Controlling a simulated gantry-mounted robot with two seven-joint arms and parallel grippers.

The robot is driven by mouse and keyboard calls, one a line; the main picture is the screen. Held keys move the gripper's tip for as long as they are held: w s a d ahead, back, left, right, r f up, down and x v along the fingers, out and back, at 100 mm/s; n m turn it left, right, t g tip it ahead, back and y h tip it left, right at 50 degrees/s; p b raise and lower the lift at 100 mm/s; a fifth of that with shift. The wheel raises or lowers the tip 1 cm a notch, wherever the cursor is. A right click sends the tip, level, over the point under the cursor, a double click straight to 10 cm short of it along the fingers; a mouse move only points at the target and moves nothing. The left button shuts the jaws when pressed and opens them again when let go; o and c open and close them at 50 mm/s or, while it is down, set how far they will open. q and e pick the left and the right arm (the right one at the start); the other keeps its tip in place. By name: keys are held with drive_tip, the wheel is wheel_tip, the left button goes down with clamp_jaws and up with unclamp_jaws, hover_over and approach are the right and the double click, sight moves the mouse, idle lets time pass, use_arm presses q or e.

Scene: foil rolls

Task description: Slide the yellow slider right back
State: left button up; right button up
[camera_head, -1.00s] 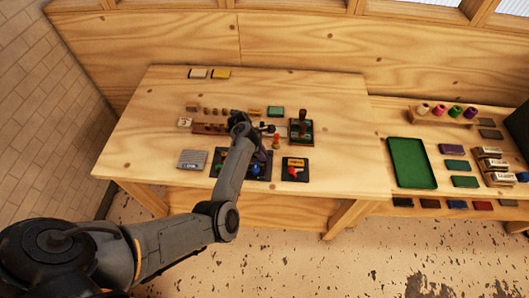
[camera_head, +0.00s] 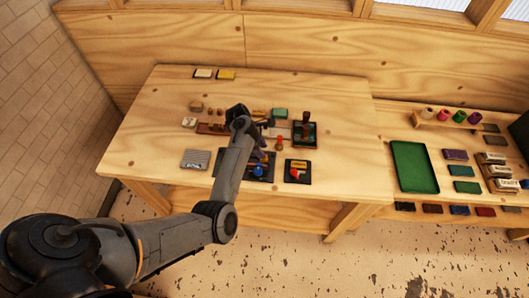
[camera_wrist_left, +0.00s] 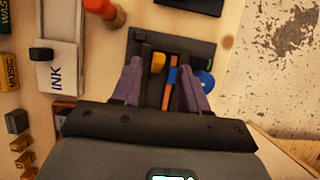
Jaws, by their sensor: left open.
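The yellow slider (camera_wrist_left: 158,62) is a small rounded yellow piece in a dark slot of a black board (camera_wrist_left: 200,47), in the left wrist view. Beside it is a narrow orange and blue strip (camera_wrist_left: 172,76), and a blue knob (camera_wrist_left: 205,80) sits at the board's right. My left gripper (camera_wrist_left: 160,66) is open, its two purple fingers spread on either side of the slider and strip. I cannot tell whether they touch anything. In the head view my left gripper (camera_head: 259,152) is over the black board, and my arm hides much of it, with the blue knob (camera_head: 258,171) showing.
A black board with a red knob (camera_head: 295,174) lies to the right. An orange-red handled stamp (camera_head: 280,143) stands close to my gripper.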

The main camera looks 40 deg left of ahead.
use_arm(q)
drive_tip(key=v, duration=0.6)
drive_tip(key=shift+s+r, duration=0.1)
idle(0.3)
drive_tip(key=s+d+f+m+y, duration=0.2)
drive_tip(key=s+d+m+y, duration=0.2)
drive_tip(key=s+m, duration=0.7)
drive_tip(key=s+d+r+m, duration=0.2)
drive_tip(key=s+d+m, duration=0.5)
drive_tip(key=d+m, duration=0.15)
drive_tip(key=s+d+r+m, duration=0.2)
drive_tip(key=s+d+m, duration=0.6)
drive_tip(key=d, duration=0.2)
wheel_tip(320, 180, up, 14)
drive_tip(key=p, duration=1.4)
drive_tip(key=shift+w+a+t+h, duration=0.2)
drive_tip(key=shift+w+t+h, duration=0.1)
drive_tip(key=shift+t, duration=0.1)
